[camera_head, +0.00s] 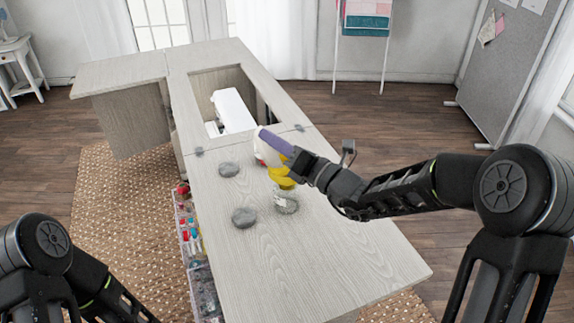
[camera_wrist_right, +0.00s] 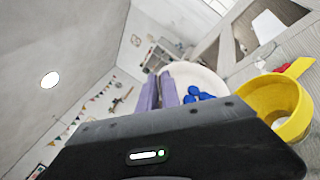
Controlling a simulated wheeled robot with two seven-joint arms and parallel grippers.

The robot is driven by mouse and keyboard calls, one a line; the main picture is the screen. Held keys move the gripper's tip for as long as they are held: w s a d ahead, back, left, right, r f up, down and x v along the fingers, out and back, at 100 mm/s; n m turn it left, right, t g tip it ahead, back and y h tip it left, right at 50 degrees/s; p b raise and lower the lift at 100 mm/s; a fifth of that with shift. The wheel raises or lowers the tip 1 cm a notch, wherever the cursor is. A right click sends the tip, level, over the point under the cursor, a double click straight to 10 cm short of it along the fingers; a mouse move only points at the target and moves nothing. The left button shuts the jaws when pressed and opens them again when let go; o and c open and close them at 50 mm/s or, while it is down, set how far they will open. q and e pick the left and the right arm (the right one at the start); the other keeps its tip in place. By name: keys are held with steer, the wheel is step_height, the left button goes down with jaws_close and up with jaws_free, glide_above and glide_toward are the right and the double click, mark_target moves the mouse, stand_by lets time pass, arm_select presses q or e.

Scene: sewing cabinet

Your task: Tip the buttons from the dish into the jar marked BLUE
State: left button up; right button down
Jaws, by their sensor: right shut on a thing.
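My right gripper (camera_head: 272,143), with purple fingers, is shut on the rim of a white dish (camera_head: 263,157). In the wrist view the dish (camera_wrist_right: 208,79) looks tilted, and several blue buttons (camera_wrist_right: 197,95) lie in it beside the fingers (camera_wrist_right: 160,92). A yellow funnel-like ring with a handle (camera_head: 281,181) is just below and beside the dish; it also shows in the wrist view (camera_wrist_right: 271,103). A clear jar-like thing with a grey base (camera_head: 287,205) stands close in front of it. No BLUE marking is readable. My left gripper is out of view.
Two grey round pieces (camera_head: 229,169) (camera_head: 244,217) lie on the wooden cabinet top (camera_head: 330,265). A white machine (camera_head: 233,110) sits in the cabinet opening behind. A small red thing (camera_wrist_right: 284,67) is near the yellow handle. The front right of the top is clear.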

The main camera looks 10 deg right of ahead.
steer(key=shift+d, duration=0.1)
steer(key=shift+w+d+f+m, duration=0.1)
steer(key=shift+d+f+m, duration=0.1)
steer(key=shift+d+m, duration=0.15)
steer(key=shift+d+f+t+b, duration=0.15)
steer(key=shift+d+t+b, duration=0.15)
steer(key=shift+b, duration=0.05)
steer(key=shift+w+d+f+m, duration=0.15)
steer(key=shift+d+m, duration=0.15)
steer(key=shift+m, duration=0.15)
steer(key=shift+d+f, duration=0.15)
steer(key=shift+d, duration=0.15)
steer(key=shift+w+d+m+t+h, duration=0.2)
steer(key=shift+d+m+t, duration=0.45)
steer(key=shift+m, duration=0.4)
steer(key=shift+w+d+m+t+h, duration=0.15)
steer(key=shift+d+m+t, duration=0.3)
steer(key=shift+d+m, duration=0.45)
stand_by(0.4)
steer(key=shift+a, duration=0.25)
